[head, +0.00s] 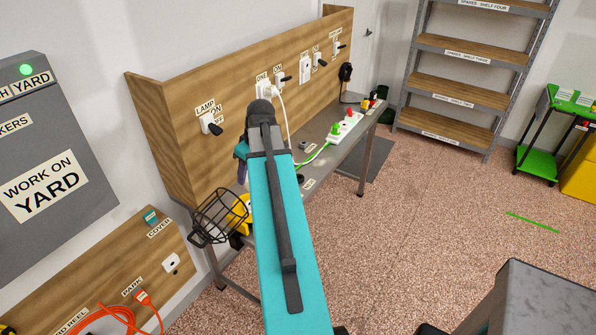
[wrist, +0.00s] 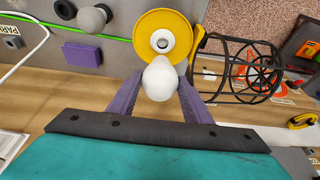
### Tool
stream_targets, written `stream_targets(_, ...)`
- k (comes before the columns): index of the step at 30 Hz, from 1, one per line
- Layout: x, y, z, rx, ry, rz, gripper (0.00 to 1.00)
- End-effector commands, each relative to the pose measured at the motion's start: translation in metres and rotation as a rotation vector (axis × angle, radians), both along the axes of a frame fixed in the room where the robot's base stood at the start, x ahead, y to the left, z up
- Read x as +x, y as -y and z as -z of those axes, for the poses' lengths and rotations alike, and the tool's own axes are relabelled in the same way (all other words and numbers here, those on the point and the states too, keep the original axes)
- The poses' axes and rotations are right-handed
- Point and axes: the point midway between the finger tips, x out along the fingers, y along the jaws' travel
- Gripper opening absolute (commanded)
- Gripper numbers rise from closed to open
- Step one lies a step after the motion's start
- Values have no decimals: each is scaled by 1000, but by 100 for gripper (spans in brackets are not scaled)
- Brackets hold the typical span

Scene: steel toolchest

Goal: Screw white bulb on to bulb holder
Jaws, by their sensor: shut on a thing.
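The white bulb (wrist: 159,80) is in the wrist view, between the purple fingers of my gripper (wrist: 161,88), which is shut on it. Just beyond it is a yellow round lamp piece with a pale ring-shaped bulb holder (wrist: 162,40) at its centre. The bulb's far end appears close below the holder; whether they touch cannot be told. In the head view my arm hides the bulb and most of the gripper; one purple finger (head: 241,170) shows. Part of the yellow lamp (head: 240,214) shows beside my arm.
A black wire cage (wrist: 250,70) is right beside the lamp; it also shows in the head view (head: 220,214). A grey rounded object (wrist: 92,19) and a purple block (wrist: 82,54) are at upper left of the wrist view. A wooden switch panel (head: 180,95) stands behind the bench.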

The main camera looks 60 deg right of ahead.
Motion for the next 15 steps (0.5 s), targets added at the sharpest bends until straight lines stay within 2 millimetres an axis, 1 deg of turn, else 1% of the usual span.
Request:
stream_targets(8, 0, 0, 4, 0, 0, 0, 34)
stream_targets(15, 0, 0, 16, 0, 0, 0, 34)
